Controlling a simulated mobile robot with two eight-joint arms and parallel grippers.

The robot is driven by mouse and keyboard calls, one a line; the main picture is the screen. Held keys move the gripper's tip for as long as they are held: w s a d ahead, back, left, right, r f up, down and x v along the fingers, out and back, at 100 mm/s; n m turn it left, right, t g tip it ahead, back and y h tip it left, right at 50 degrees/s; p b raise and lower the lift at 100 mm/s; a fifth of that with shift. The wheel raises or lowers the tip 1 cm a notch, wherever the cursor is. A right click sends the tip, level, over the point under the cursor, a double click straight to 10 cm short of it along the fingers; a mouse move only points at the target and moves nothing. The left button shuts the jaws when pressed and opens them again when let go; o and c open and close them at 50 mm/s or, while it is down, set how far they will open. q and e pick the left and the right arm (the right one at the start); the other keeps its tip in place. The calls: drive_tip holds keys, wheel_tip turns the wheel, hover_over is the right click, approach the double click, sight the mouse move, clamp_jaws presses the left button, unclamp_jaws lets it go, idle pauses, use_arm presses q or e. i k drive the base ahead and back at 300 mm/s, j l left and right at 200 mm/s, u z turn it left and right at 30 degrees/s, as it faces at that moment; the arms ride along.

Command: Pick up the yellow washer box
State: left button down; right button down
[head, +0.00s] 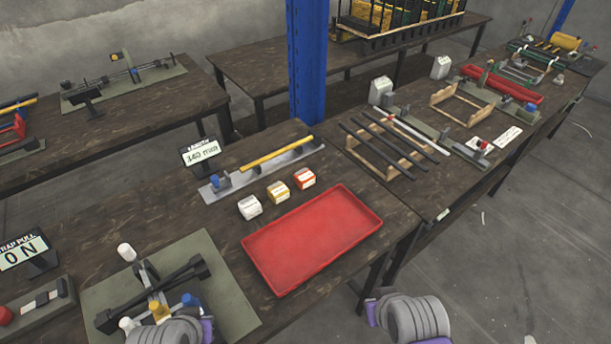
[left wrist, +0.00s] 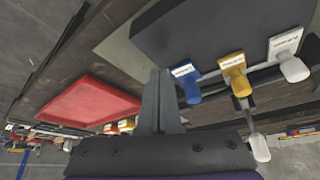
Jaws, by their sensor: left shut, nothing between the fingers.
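The yellow washer box (head: 278,193) is a small box with a pale top. It stands on the dark table in the head view, between a white box (head: 250,207) and an orange box (head: 304,179). In the left wrist view small boxes (left wrist: 122,127) show partly behind my fingers, and I cannot clearly tell which is yellow. My left gripper (left wrist: 161,78) is shut and empty, apart from the boxes. In the head view its fingers are not shown, only part of my left arm at the bottom. My right gripper's fingers are not in view.
A red tray (head: 312,240) lies just in front of the boxes. A grey rail with a yellow rod (head: 277,154) lies behind them. A fixture with blue, yellow (head: 158,311) and white knobs stands at front left. A blue post (head: 307,70) rises behind the table.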

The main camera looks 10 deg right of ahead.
sight(277, 192)
drive_tip(key=l+u, duration=0.2)
drive_tip(key=u, duration=0.3)
drive_tip(key=l+u, duration=0.25)
drive_tip(key=u, duration=0.2)
drive_tip(key=l+u, duration=0.2)
drive_tip(key=u, duration=0.3)
drive_tip(key=k+j, duration=0.05)
